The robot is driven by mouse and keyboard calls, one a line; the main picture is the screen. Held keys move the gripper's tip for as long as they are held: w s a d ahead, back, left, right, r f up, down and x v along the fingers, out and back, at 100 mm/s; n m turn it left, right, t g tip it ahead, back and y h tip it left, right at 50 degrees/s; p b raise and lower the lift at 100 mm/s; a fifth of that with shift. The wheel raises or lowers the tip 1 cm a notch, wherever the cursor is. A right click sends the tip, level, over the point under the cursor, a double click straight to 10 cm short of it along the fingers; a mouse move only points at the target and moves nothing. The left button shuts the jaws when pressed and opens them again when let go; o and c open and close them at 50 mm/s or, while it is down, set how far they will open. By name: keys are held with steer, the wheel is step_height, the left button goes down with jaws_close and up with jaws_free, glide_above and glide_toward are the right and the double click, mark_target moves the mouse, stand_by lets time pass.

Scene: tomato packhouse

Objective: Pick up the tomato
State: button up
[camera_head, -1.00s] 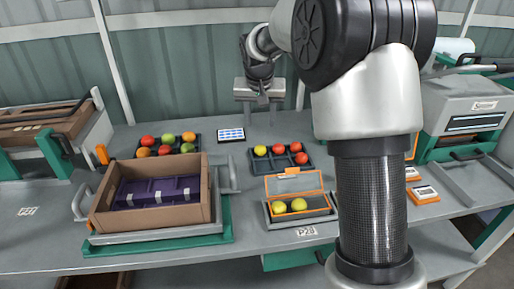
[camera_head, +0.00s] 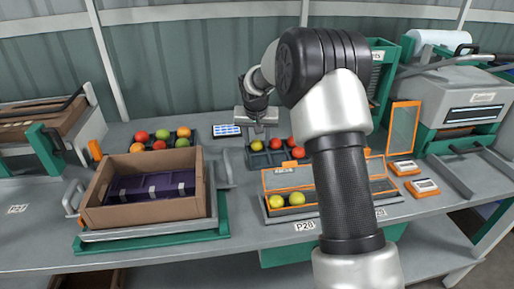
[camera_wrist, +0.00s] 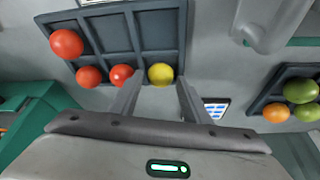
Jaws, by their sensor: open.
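My gripper (camera_head: 262,135) is open and empty, pointing down over the back left part of a dark divided tray. In the wrist view its two fingers (camera_wrist: 158,92) stand apart, with a yellow tomato (camera_wrist: 160,73) showing just beyond and between their tips; I cannot tell the height gap. The tray (camera_wrist: 150,48) also holds three red tomatoes, one of them (camera_wrist: 121,75) beside the left finger. In the head view the yellow tomato (camera_head: 257,147) is at the tray's left, with the red tomatoes (camera_head: 298,153) to its right.
A second dark tray (camera_head: 183,143) holds red, orange and green tomatoes. A cardboard box (camera_head: 150,216) with a purple insert stands at front left. An orange-framed box (camera_head: 318,211) with two yellowish tomatoes is in front of the tray. A flat blue-and-white panel (camera_head: 227,130) lies between the trays.

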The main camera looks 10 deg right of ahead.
steer(key=shift+w+f, duration=0.15)
steer(key=shift+f, duration=0.3)
steer(key=c, duration=0.5)
steer(key=shift+r, duration=0.1)
